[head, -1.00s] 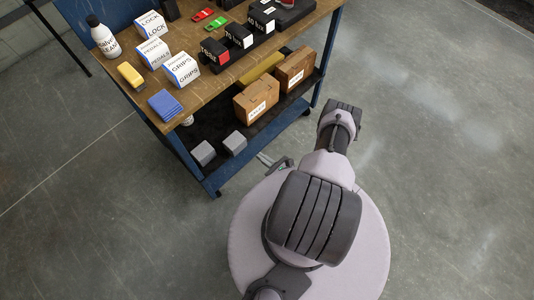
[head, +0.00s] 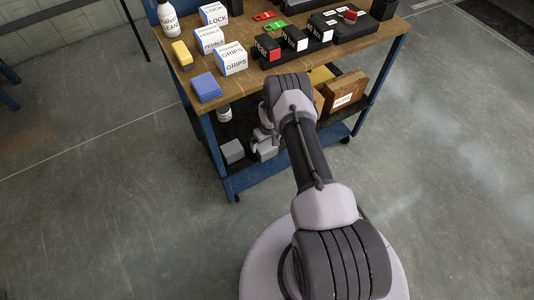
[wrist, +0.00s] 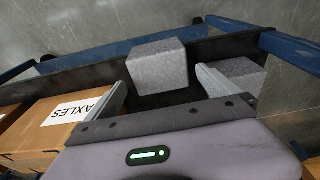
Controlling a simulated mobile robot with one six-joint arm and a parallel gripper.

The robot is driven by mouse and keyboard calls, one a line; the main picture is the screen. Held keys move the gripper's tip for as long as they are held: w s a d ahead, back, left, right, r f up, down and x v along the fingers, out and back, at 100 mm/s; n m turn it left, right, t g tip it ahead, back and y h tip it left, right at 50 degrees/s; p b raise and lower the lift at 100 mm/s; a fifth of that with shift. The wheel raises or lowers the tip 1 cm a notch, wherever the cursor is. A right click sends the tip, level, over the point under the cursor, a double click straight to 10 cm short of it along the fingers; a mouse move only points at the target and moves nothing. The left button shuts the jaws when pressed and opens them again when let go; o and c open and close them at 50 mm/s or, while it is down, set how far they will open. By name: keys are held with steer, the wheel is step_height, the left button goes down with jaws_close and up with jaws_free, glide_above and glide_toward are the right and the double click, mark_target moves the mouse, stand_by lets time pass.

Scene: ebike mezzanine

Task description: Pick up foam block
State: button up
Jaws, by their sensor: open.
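Two speckled grey blocks that look like foam lie on the cart's lower shelf. In the head view one is at the left (head: 232,151); the other (head: 266,154) is partly hidden by my gripper (head: 264,137). In the wrist view one foam block (wrist: 158,66) shows between and beyond the fingertips of my open, empty gripper (wrist: 161,78). The second block (wrist: 236,74) is to the right, partly behind the right finger. I see no finger touching the first block; contact with the second is unclear.
An AXLES carton (wrist: 70,118) stands left of my fingers in the wrist view. The workbench top (head: 270,85) overhangs the lower shelf (wrist: 165,98), and blue frame rails (wrist: 290,48) edge it. The floor (head: 110,210) is clear.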

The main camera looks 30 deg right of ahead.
mark_target(265, 149)
steer(key=f+b, duration=0.1)
steer(key=f, duration=0.1)
steer(key=f+b, duration=0.1)
steer(key=f, duration=0.1)
steer(key=f+b, duration=0.1)
steer(key=f, duration=0.1)
steer(key=shift+w+f, duration=0.2)
steer(key=shift+w, duration=0.2)
steer(key=shift+r, duration=0.15)
steer(key=c, duration=1.3)
steer(key=shift+s, duration=0.1)
